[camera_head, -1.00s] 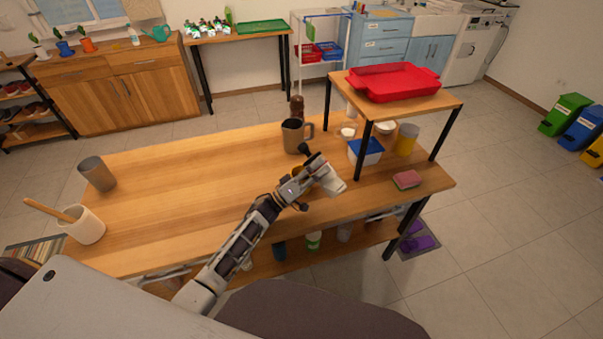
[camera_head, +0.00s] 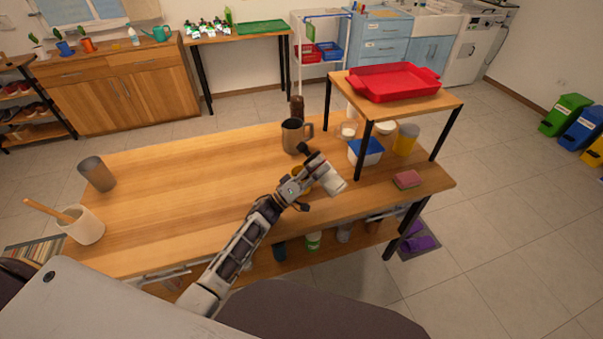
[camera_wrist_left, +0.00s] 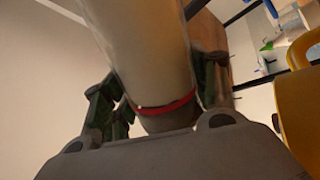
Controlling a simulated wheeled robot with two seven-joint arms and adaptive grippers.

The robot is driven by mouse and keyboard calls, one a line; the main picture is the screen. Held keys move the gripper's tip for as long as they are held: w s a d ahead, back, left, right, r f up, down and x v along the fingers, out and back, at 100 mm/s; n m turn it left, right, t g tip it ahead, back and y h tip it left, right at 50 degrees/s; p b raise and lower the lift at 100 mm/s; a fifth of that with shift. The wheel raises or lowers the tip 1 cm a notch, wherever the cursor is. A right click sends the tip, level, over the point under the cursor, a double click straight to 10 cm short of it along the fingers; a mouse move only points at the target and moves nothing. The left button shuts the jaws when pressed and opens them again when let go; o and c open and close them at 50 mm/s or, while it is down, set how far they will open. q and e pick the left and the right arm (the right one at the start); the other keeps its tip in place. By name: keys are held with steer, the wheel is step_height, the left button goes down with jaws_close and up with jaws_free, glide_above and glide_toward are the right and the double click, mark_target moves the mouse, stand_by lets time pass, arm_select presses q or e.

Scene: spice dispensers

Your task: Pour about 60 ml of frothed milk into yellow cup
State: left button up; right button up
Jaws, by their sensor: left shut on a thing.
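My left gripper (camera_head: 308,187) is shut on a pale cylindrical container (camera_head: 333,181) and holds it tilted over the wooden table. In the left wrist view the container (camera_wrist_left: 150,50) has a red band near its dark end, between the two fingers. A yellow thing, probably that cup (camera_wrist_left: 298,105), fills the right edge of the left wrist view. I cannot see any milk stream or the cup's fill level. My right gripper is out of view.
A brown mug (camera_head: 293,137) and a dark bottle (camera_head: 297,108) stand behind the gripper. To the right, a raised shelf carries a red tray (camera_head: 394,97). Under it are a blue-lidded box (camera_head: 366,158) and a yellow-grey container (camera_head: 406,140). The table's left middle is clear.

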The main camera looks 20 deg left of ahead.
arm_select(q)
steer(key=shift+r, duration=0.1)
steer(key=shift+n, duration=0.3)
steer(key=shift+t+y, duration=0.3)
steer(key=shift+r+n, duration=0.1)
steer(key=shift+n, duration=0.2)
steer(key=shift+a, duration=0.1)
steer(key=shift+n, duration=0.3)
steer(key=shift+w+r+t, duration=0.1)
steer(key=shift+t, duration=0.3)
steer(key=shift+n+y, duration=0.3)
steer(key=shift+n, duration=0.2)
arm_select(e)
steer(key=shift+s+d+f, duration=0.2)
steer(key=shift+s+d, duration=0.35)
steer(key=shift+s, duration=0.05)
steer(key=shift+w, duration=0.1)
